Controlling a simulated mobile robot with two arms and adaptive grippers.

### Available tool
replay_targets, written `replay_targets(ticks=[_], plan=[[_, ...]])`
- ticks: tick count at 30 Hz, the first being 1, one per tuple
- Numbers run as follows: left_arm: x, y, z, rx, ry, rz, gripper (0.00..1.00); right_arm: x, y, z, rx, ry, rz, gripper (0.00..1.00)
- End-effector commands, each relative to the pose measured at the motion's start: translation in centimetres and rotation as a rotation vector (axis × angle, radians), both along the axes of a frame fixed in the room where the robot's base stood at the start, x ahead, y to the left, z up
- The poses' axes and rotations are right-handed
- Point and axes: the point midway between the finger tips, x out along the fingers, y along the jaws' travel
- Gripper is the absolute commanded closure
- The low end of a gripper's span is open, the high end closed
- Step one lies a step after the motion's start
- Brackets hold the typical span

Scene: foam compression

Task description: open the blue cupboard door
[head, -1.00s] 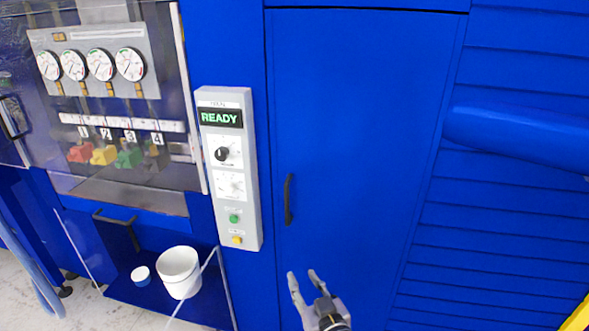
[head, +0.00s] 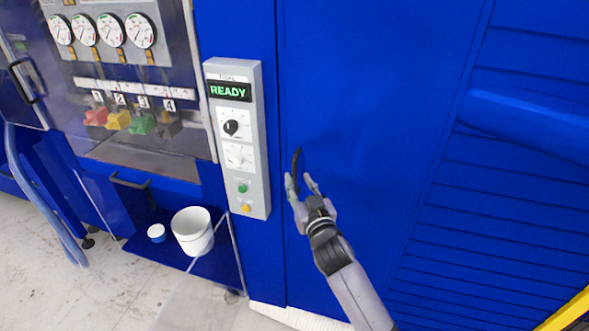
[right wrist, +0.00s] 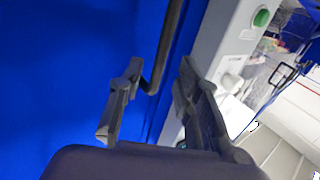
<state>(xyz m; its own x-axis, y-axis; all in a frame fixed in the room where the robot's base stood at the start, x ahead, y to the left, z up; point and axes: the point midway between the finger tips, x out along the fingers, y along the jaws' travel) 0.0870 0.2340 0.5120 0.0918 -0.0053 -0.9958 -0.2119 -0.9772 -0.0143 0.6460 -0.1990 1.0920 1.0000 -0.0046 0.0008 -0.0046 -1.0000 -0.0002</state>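The blue cupboard door (head: 370,120) is a tall flat panel in the middle of the head view, and it looks closed. Its dark handle (head: 296,165) is an upright bar near the door's left edge. My right gripper (head: 300,182) is at the handle's lower end, with its fingers apart. In the right wrist view the handle (right wrist: 165,45) reaches down between the two open fingertips (right wrist: 158,75), and I see no firm grip on it. The door (right wrist: 70,70) fills the left of that view. My left gripper is not in view.
A grey control panel (head: 238,140) reading READY stands just left of the door. Farther left are gauges (head: 110,32) behind a clear cover, and a white bucket (head: 192,232) on a low blue shelf. A thick blue pipe (head: 530,115) sticks out on the right.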

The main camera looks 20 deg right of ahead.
Motion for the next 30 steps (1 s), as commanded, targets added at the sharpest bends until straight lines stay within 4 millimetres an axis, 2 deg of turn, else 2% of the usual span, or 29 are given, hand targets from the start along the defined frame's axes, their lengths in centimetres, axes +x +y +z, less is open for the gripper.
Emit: replay_targets(ticks=[3,9,21,30], plan=[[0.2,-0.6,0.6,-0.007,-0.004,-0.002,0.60,2.1,0.0,0.2,0.000,0.000,0.000,0.69],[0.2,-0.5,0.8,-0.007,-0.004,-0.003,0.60,4.0,0.0,0.1,-0.001,0.000,0.000,0.69],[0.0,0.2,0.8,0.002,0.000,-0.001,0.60,4.6,0.0,-0.1,0.000,0.001,0.000,0.69],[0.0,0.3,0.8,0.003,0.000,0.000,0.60,4.6,0.0,-0.1,0.000,0.001,0.000,0.88]])
